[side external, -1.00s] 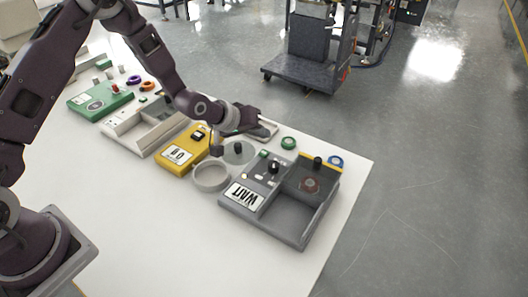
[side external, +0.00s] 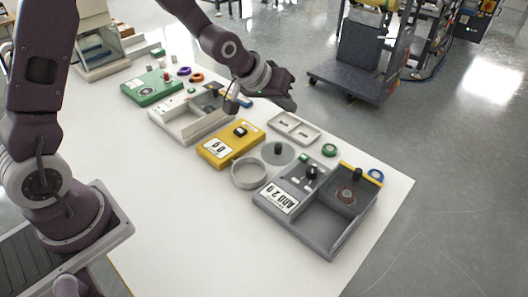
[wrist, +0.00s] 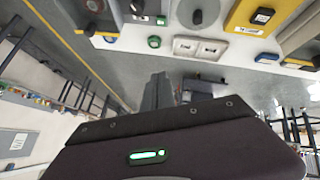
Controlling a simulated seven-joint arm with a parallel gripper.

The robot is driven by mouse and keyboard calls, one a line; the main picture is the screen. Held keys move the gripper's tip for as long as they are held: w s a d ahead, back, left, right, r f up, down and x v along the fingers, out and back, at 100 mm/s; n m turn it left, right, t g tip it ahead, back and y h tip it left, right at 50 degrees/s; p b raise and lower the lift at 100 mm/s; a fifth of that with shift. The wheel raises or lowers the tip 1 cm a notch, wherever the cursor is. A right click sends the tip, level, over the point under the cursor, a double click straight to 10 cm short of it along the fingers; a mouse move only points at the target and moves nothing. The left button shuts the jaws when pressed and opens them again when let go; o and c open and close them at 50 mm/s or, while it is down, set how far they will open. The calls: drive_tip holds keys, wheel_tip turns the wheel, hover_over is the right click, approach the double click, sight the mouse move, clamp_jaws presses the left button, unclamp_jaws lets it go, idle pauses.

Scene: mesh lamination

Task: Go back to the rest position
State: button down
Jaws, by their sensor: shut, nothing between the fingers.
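My gripper (side external: 288,98) is raised above the far edge of the white table, over the floor side, and points away from my base. Its dark fingers are together and hold nothing.
The near table is clear.

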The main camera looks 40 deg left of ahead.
drive_tip(key=s+a+r+m+g+y, duration=0.1)
drive_tip(key=s+a+r, duration=0.1)
drive_tip(key=s+r, duration=0.55)
drive_tip(key=s+a+r+m+y, duration=0.15)
drive_tip(key=s+r, duration=0.35)
drive_tip(key=s, duration=0.5)
drive_tip(key=s+g, duration=0.1)
drive_tip(key=s, duration=1.4)
drive_tip(key=shift+s+a+r+m+h, duration=0.2)
drive_tip(key=shift+s+m+h, duration=0.1)
drive_tip(key=shift+m+h, duration=0.15)
drive_tip(key=c, duration=2.1)
unclamp_jaws()
